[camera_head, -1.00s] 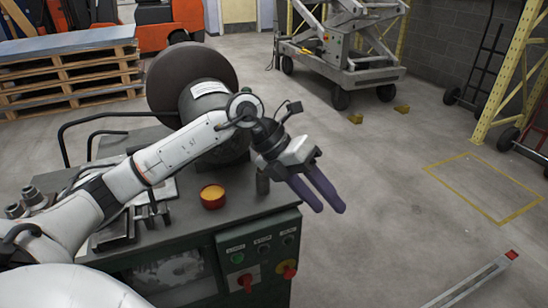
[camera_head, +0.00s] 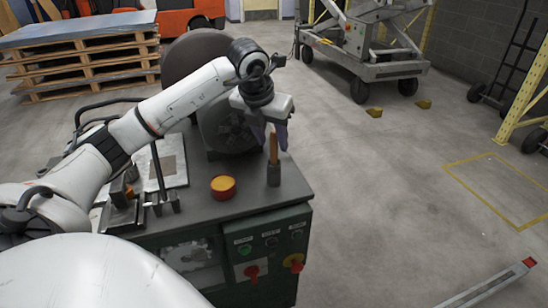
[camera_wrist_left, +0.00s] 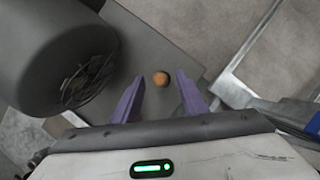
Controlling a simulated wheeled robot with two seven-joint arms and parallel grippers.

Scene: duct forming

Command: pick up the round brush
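The round brush (camera_head: 273,150) shows as an upright tan wooden handle standing in a small dark cup (camera_head: 273,177) at the right end of the machine's top. In the left wrist view its round brown end (camera_wrist_left: 161,79) appears between and just beyond the fingers. My left gripper (camera_head: 273,137) points down over the brush. It is open, with its two purple fingers (camera_wrist_left: 160,95) apart and nothing held between them. The brush's lower part is hidden in the cup. My right gripper is in neither view.
A large dark drum (camera_head: 195,60) stands close behind my left gripper. A red-and-yellow round button (camera_head: 223,186) sits left of the cup. Control knobs (camera_head: 293,262) are on the machine's front.

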